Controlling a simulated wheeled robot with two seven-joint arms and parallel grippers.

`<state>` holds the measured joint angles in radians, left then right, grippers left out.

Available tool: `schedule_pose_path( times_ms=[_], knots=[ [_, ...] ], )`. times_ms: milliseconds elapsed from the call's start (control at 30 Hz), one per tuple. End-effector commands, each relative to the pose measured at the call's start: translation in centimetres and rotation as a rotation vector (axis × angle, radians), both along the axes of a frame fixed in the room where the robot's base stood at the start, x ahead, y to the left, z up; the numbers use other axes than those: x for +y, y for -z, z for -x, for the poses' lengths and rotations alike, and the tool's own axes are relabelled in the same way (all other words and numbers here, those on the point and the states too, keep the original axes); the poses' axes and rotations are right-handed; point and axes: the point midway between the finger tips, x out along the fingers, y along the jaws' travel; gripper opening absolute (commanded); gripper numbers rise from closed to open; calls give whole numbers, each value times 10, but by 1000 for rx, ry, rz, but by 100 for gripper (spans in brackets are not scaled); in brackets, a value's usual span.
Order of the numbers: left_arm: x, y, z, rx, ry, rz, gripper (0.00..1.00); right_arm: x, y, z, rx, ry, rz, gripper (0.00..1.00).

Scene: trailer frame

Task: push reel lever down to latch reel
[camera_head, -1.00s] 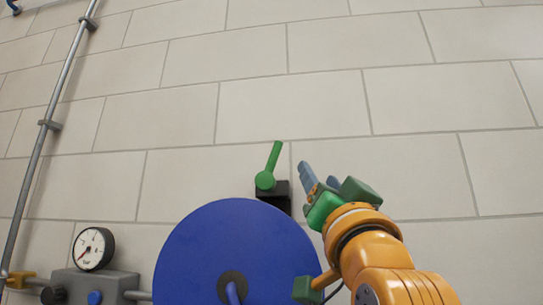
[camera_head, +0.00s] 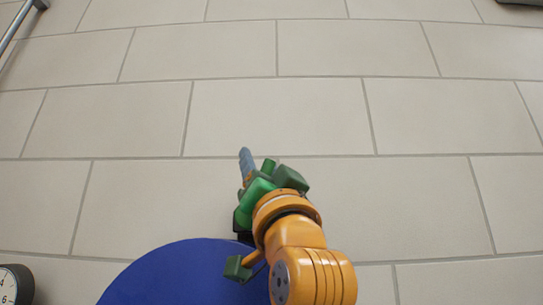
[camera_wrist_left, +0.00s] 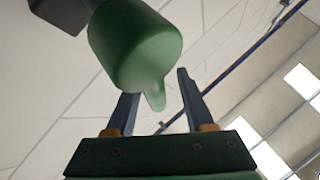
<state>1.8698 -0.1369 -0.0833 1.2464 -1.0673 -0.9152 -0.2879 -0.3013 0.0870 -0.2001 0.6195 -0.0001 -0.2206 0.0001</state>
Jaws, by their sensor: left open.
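The blue reel (camera_head: 185,272) shows as a large disc at the bottom of the head view. In the left wrist view the lever's thick green hub (camera_wrist_left: 135,45) is close to the camera. Its narrower arm points between the two fingers of my left gripper (camera_wrist_left: 156,84), which are apart. I cannot tell whether a finger touches the lever. My right gripper is out of view.
A dark block (camera_wrist_left: 62,12) sits beside the lever hub in the left wrist view. A round gauge (camera_head: 15,285) is at the lower left of the head view, and a grey pipe (camera_head: 22,22) is at the upper left. The light block wall (camera_head: 300,115) is bare above the gripper.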

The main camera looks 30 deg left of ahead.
Motion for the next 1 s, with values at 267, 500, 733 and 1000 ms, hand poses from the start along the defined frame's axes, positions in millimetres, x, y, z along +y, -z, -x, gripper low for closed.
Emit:
schedule_pose_path(
  times_ms=[267, 500, 733, 1000],
  knots=[
    [1, 1, -1, 1, 1, 0, 34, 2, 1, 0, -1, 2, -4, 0],
    [0, 1, 0, -1, 1, 0, 0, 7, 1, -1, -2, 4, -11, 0],
    [0, 1, 0, -2, 2, -1, 0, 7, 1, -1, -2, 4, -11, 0],
    [0, 0, 0, -3, 3, -1, 0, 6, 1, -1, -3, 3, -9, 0]
  ],
)
